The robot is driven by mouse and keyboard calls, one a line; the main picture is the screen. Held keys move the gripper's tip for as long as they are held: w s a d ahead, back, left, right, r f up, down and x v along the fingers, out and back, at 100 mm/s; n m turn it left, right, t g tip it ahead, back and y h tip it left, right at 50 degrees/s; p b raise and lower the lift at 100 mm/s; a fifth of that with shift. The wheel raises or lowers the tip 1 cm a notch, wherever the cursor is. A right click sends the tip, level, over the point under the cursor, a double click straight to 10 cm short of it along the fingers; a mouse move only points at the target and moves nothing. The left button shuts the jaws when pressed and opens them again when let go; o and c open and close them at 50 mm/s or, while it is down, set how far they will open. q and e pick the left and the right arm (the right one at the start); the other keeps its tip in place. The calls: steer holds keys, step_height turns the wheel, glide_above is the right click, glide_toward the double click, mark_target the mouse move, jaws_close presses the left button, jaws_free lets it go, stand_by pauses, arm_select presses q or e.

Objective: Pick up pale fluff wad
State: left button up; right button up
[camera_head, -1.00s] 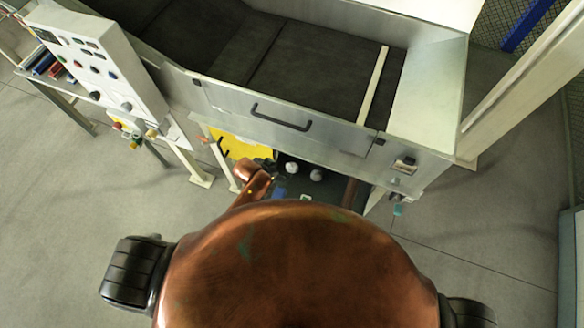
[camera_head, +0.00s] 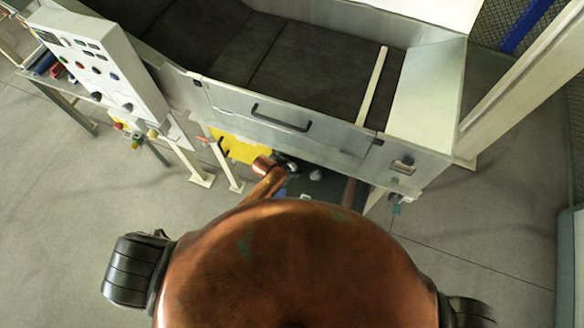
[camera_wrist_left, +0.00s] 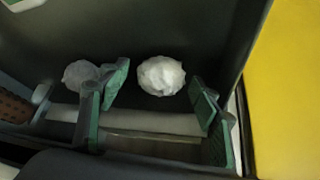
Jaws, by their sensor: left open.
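A pale fluff wad (camera_wrist_left: 161,75) lies in a dark tray in the left wrist view. It sits between and just beyond my left gripper's (camera_wrist_left: 160,97) green-padded fingers, which are open with nothing held. A greyer wad (camera_wrist_left: 80,75) lies to the left, partly behind the left finger. In the head view my left gripper (camera_head: 286,164) is low in the dark tray under the machine's front. One wad (camera_head: 316,174) shows to its right; the gripper seems to cover the other. My right gripper is not in view.
The dark tray (camera_wrist_left: 215,25) has a raised wall beside a yellow surface (camera_wrist_left: 290,80). A pale roll (camera_wrist_left: 160,121) lies across the tray near the fingers. The machine's metal front with a black handle (camera_head: 281,118) overhangs the tray. A control box (camera_head: 92,60) stands left.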

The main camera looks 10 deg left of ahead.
arm_select(q)
steer(key=c, duration=0.9)
steer(key=shift+c, duration=0.2)
